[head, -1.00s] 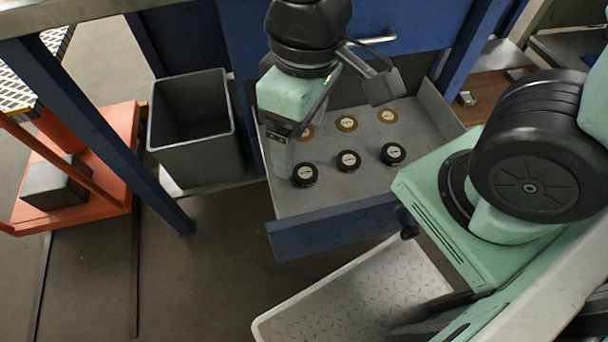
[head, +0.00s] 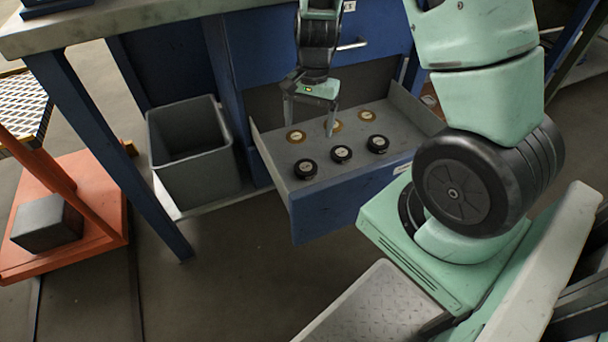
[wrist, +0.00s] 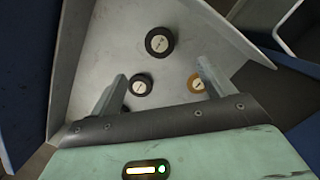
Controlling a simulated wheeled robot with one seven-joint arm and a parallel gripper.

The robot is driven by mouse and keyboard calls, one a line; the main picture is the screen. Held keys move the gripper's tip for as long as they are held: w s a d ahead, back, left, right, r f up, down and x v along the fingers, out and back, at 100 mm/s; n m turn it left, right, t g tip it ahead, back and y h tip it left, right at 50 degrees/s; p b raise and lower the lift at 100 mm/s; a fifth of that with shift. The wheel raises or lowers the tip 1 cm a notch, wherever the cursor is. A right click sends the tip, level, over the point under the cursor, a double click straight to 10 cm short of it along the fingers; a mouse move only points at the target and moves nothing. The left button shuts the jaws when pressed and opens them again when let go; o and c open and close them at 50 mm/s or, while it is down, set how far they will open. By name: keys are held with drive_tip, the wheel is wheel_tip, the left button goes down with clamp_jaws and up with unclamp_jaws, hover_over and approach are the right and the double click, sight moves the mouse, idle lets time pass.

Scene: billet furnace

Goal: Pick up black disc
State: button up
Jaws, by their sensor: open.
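Three black discs with pale centres stand in a row near the front of the open drawer: left (head: 305,169), middle (head: 341,154) and right (head: 377,144). Three brass-coloured discs lie behind them: left (head: 296,137), middle (head: 336,127) and right (head: 367,116). My gripper (head: 310,117) is open and empty, pointing down above the back row. In the wrist view, its fingers (wrist: 160,84) are spread, with a black disc (wrist: 141,85) seen between them. Another black disc (wrist: 160,41) is farther up, and a brass disc (wrist: 196,83) is partly behind the right finger.
The grey drawer (head: 270,150) has raised side walls and a blue front (head: 350,197). A dark bin (head: 190,150) stands left of it. A blue table leg (head: 110,150) and an orange cart (head: 100,215) are farther left. The drawer floor around the discs is clear.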

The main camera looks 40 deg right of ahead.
sight(306, 166)
drive_tip(key=f+b, duration=0.2)
drive_tip(key=f, duration=0.2)
drive_tip(key=a+f+b, duration=0.1)
drive_tip(key=f, duration=0.3)
drive_tip(key=s+f+b, duration=0.1)
drive_tip(key=f+b, duration=0.1)
drive_tip(key=f, duration=0.2)
drive_tip(key=shift+a+f+b, duration=0.25)
drive_tip(key=shift+f+b, duration=0.05)
drive_tip(key=shift+r, duration=0.1)
drive_tip(key=c, duration=1.4)
